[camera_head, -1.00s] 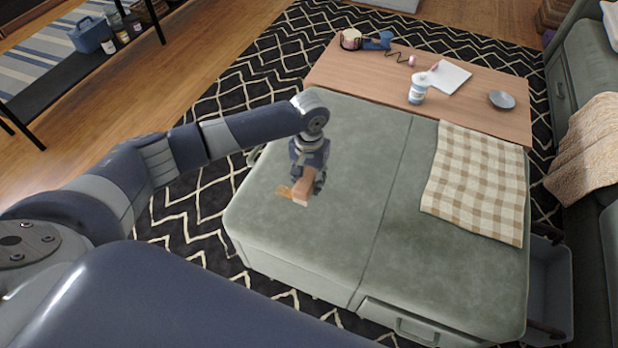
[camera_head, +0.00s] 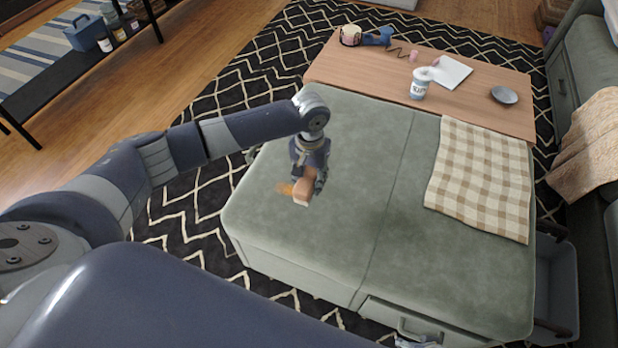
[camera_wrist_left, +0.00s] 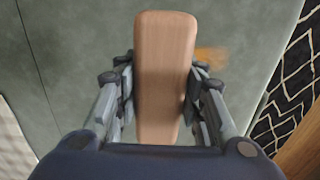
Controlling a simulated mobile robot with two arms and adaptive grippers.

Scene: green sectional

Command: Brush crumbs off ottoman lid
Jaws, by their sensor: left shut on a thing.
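The green ottoman lid (camera_head: 345,135) fills the middle of the head view, with a seam dividing its top. My left gripper (camera_head: 307,180) is over the lid's left part, pointing down, shut on a wooden brush (camera_head: 304,193). In the left wrist view the brush's long wooden back (camera_wrist_left: 165,75) lies between the two fingers; its underside is hidden. An orange-brown patch of crumbs (camera_head: 284,188) lies on the lid just left of the brush. In the left wrist view the crumbs (camera_wrist_left: 211,59) show right of the brush. I cannot tell whether the brush touches the lid.
A checked cloth (camera_head: 480,180) covers the ottoman's right part. Behind is a wooden table (camera_head: 375,75) with a white jar (camera_head: 420,83), paper (camera_head: 452,72) and a grey dish (camera_head: 504,95). A grey bin (camera_head: 556,285) stands at the right. The lid's front left is clear.

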